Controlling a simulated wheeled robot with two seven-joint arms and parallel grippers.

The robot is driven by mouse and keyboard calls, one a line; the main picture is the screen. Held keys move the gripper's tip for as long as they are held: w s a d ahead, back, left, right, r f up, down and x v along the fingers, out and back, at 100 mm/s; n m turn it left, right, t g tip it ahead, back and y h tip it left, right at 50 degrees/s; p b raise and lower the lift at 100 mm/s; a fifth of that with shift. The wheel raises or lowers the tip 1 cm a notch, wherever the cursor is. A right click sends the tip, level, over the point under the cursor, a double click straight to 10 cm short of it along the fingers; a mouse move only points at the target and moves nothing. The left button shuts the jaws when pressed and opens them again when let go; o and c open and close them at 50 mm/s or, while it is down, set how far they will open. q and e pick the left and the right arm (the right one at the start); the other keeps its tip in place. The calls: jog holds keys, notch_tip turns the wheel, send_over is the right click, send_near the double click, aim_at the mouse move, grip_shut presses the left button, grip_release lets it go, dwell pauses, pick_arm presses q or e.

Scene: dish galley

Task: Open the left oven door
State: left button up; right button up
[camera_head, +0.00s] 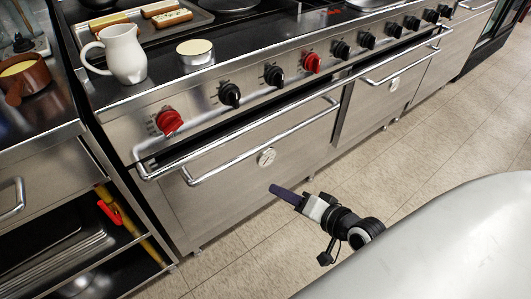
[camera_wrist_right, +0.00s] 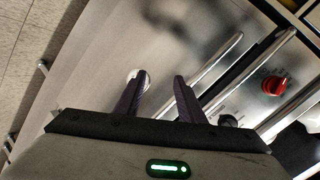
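The left oven door (camera_head: 245,185) is a steel panel with a round white badge and appears closed. Its bar handle (camera_head: 260,142) runs slanted along the top of the door. My right gripper (camera_head: 276,190) is in front of the lower part of the door, below the handle and apart from it in the head view. In the right wrist view, the two dark fingers of the gripper (camera_wrist_right: 157,88) are spread with nothing between them. The handle (camera_wrist_right: 218,58) passes beyond the right-hand finger there, and the badge (camera_wrist_right: 143,80) shows behind the left-hand finger. My left gripper is not in view.
A long front rail (camera_head: 220,118) runs above the handle, below red and black knobs (camera_head: 170,121). A white jug (camera_head: 123,54) and a round tin (camera_head: 195,52) stand on the stove top. A second oven door (camera_head: 378,105) is to the right. The tiled floor (camera_head: 440,130) is clear.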

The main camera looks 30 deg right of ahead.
aim_at(277, 141)
jog(key=w+d+r+m+t+h+b, duration=0.1)
jog(key=w+d+r+m+t+b, duration=0.2)
jog(key=w+d+r+m, duration=0.35)
jog(key=shift+m, duration=0.45)
jog(key=w+f, duration=0.1)
jog(key=w, duration=0.1)
jog(key=w+f, duration=0.1)
jog(key=w, duration=0.2)
jog(key=w+f+b, duration=0.1)
jog(key=w, duration=0.1)
jog(key=shift+w+d, duration=0.25)
jog(key=shift+d, duration=0.15)
jog(key=shift+x, duration=0.85)
jog(key=shift+c, duration=0.2)
jog(key=shift+s, duration=0.1)
grip_shut()
